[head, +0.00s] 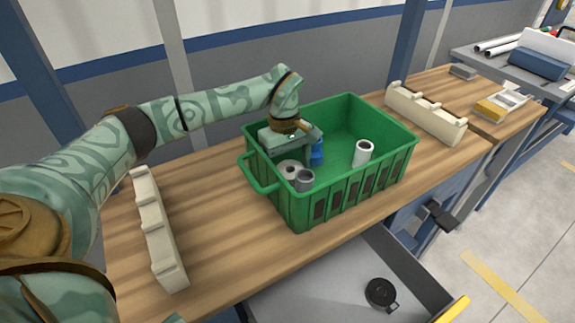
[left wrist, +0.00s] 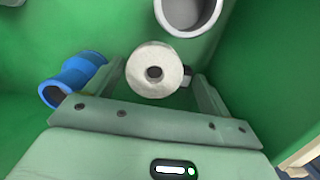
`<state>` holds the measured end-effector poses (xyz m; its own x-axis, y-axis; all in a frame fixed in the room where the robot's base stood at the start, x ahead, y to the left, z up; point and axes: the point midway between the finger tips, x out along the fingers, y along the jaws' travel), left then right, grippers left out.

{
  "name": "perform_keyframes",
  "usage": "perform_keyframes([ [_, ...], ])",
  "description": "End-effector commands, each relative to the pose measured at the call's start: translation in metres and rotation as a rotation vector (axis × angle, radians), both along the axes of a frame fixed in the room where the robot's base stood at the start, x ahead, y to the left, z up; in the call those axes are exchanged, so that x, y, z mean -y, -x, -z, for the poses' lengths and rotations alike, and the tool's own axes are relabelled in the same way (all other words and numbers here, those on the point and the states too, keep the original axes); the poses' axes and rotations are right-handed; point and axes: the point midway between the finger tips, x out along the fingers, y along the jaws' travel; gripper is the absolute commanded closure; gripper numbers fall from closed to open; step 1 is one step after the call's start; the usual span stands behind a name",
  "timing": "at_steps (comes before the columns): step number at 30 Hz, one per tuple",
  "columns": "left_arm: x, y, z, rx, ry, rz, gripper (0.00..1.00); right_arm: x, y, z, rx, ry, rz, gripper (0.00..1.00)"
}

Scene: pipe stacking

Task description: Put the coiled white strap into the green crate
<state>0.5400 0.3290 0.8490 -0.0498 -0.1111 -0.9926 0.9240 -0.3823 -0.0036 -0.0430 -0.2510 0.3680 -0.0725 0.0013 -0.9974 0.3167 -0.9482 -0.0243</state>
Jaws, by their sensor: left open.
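The green crate (head: 340,190) stands on the wooden workbench. The coiled white strap (head: 288,167) is inside it, near the crate's left end. It also shows in the left wrist view (left wrist: 153,84) as a pale roll with a dark centre hole. My left gripper (head: 296,158) reaches down into the crate, above the strap. In the left wrist view its open fingers (left wrist: 157,70) lie on either side of the roll; I cannot tell whether they touch it. My right gripper is not in view.
The crate also holds a grey pipe (head: 304,181), a blue pipe fitting (head: 317,153) and a white pipe (head: 363,153). Cream notched racks stand left (head: 158,235) and right (head: 428,112) of the crate. A black round object (head: 380,292) lies in the grey tray below the bench.

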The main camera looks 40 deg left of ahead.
Motion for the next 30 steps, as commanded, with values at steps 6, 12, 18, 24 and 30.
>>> perform_keyframes([
  [6, -0.006, -0.003, -0.054, 0.011, -0.002, -0.001, 0.18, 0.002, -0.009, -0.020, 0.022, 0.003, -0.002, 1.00],
  [12, -0.010, -0.005, -0.097, 0.009, -0.001, -0.001, 0.18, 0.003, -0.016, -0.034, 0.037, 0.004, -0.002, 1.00],
  [18, -0.013, -0.006, -0.115, 0.004, 0.001, 0.000, 0.18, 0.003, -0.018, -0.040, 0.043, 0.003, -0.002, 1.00],
  [24, -0.013, -0.006, -0.116, 0.002, 0.001, 0.000, 0.18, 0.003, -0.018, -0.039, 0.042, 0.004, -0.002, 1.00],
  [30, -0.013, -0.006, -0.116, 0.002, 0.001, 0.000, 0.18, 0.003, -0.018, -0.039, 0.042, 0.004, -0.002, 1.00],
])
